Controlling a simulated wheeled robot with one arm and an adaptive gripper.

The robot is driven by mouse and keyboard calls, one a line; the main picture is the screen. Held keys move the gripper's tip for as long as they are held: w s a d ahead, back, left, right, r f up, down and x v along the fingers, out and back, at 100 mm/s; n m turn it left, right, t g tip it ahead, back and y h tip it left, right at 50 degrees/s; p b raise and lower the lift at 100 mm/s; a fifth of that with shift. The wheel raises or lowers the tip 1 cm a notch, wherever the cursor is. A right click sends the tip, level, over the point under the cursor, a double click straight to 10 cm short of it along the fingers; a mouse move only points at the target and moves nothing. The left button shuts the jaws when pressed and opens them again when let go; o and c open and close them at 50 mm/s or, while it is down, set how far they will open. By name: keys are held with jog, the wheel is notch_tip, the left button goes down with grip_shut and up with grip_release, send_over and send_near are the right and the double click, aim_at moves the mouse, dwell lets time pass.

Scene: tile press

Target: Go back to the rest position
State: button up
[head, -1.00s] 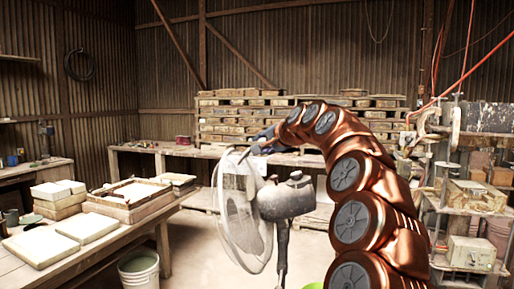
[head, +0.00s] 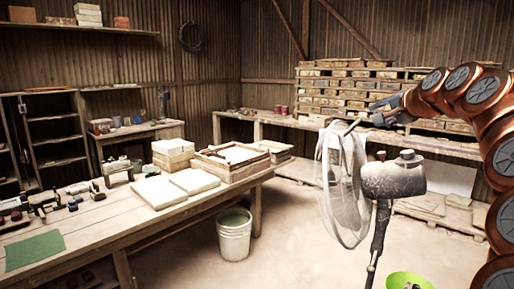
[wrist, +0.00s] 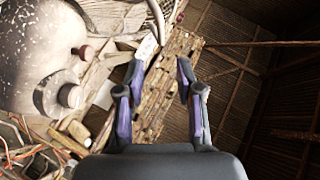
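My gripper (head: 364,121) is held out at the end of my copper-coloured arm, at the right of the head view. It appears just above and beside the grey standing fan (head: 390,180) there. In the wrist view my gripper (wrist: 166,58) has its two dark, purple-sided fingers spread apart with nothing between them. The fan's pale, dusty housing (wrist: 35,55) fills the upper left of that view, beside the fingers. I cannot tell whether a finger touches the fan's wire cage (head: 342,185).
A long wooden workbench (head: 165,222) with tiles, a wooden frame and small tools stands at left. A white bucket (head: 234,238) and a green bucket (head: 408,281) stand on the floor. Floor between bench and fan is open.

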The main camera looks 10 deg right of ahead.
jog(key=s+a+f+n+g+y, duration=0.15)
jog(key=a+f, duration=0.25)
jog(key=a, duration=0.4)
jog(key=a+f+n+g+y, duration=0.2)
jog(key=a+f+n, duration=0.15)
jog(key=a, duration=0.45)
jog(key=s+a+f+n+g, duration=0.4)
jog(key=s+a+f, duration=0.5)
jog(key=a+f, duration=0.3)
jog(key=s+a+f+n+g, duration=0.1)
jog(key=s+f+n+g, duration=0.1)
jog(key=s+f, duration=0.5)
jog(key=s+a+f+n+g+h, duration=0.1)
jog(key=s+f+g, duration=0.2)
jog(key=s+f, duration=0.4)
jog(key=s+a+f+n+g+h, duration=0.1)
jog(key=s+f, duration=0.5)
jog(key=s, duration=1)
jog(key=shift+a+f+n+g, duration=0.15)
jog(key=shift+f+n+g, duration=0.25)
jog(key=shift+n+g, duration=0.6)
jog(key=shift+o, duration=0.5)
